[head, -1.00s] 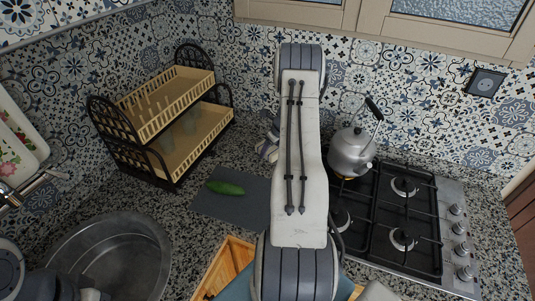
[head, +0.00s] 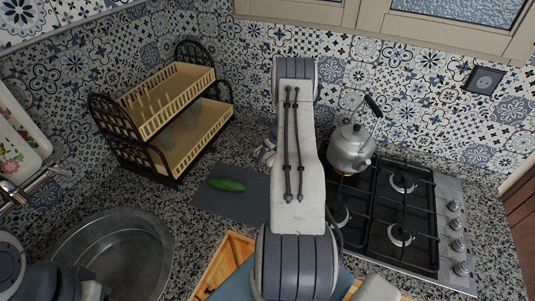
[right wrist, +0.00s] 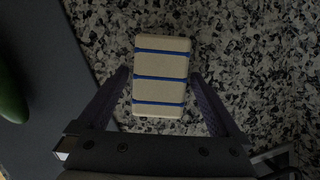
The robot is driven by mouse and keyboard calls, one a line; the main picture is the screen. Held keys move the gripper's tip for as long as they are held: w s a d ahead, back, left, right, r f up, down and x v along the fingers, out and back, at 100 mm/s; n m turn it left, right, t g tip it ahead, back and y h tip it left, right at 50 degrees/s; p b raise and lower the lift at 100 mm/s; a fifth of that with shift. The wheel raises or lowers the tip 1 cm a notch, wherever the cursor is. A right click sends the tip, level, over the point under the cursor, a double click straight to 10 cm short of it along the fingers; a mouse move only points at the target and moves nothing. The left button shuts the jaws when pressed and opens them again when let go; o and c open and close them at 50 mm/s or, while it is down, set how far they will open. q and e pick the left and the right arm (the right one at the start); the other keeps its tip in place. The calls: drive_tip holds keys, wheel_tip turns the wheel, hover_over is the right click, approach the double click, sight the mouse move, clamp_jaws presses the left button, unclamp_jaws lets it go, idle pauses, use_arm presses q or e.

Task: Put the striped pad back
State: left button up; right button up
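The striped pad, a cream block with blue bands (right wrist: 162,99), lies on the speckled counter in the right wrist view. My right gripper (right wrist: 160,76) is open, with one finger on each side of the pad. Small gaps show between the fingers and the pad, so it is not gripped. In the head view my right arm hides the pad and most of that gripper; only a bit of it shows left of the arm. Part of my left arm shows at the lower left of the head view, but its gripper is not visible.
A dark cutting board (head: 215,202) with a green cucumber (head: 227,185) lies left of my right arm. A dish rack (head: 190,150) stands behind it. A round sink (head: 125,262) is at lower left. A kettle (head: 350,150) stands on the gas hob (head: 400,215) at right.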

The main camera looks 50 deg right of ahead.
drive_tip(key=shift+r, duration=0.3)
drive_tip(key=shift+s+r, duration=0.15)
drive_tip(key=shift+r, duration=0.2)
drive_tip(key=b+v, duration=0.1)
drive_tip(key=v, duration=1)
drive_tip(key=shift+b, duration=0.3)
